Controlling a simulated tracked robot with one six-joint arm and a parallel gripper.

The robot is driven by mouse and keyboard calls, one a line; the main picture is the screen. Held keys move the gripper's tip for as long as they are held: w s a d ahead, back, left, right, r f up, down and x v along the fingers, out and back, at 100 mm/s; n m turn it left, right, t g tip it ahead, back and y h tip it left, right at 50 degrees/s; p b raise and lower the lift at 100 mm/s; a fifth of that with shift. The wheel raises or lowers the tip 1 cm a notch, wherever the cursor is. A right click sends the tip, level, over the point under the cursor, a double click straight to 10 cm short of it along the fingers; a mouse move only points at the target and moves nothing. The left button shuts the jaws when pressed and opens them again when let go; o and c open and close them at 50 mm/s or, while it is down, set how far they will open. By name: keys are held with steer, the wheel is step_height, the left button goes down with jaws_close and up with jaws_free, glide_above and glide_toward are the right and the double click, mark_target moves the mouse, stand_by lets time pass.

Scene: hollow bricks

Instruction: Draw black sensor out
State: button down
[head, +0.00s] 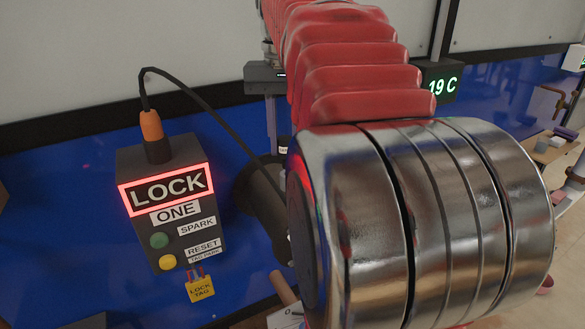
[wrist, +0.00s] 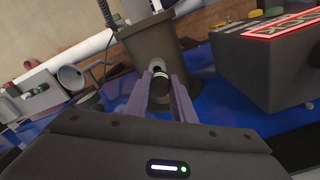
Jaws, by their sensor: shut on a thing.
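In the wrist view the black sensor (wrist: 159,93), a small dark cylinder with a pale band, lies between the two fingers of my gripper (wrist: 162,86). My gripper is shut on it. The sensor is in line with a round opening in the side of a dark grey hollow cylinder (wrist: 141,46). I cannot tell how deep its far end sits in that opening. In the head view the dark cylinder (head: 262,203) shows partly at the left of my arm. My arm hides my gripper and the sensor there.
A dark control box (head: 168,225) with a red-lit LOCK sign, buttons and a yellow tag stands close by on the left in the head view. A black cable (head: 205,105) arches from its orange plug toward the cylinder. A grey fitting (wrist: 38,90) is left in the wrist view.

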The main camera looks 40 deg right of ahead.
steer(key=shift+r, duration=2.45)
steer(key=s+a+r, duration=0.2)
steer(key=s+a, duration=0.1)
steer(key=s, duration=0.2)
steer(key=shift+s+a, duration=0.1)
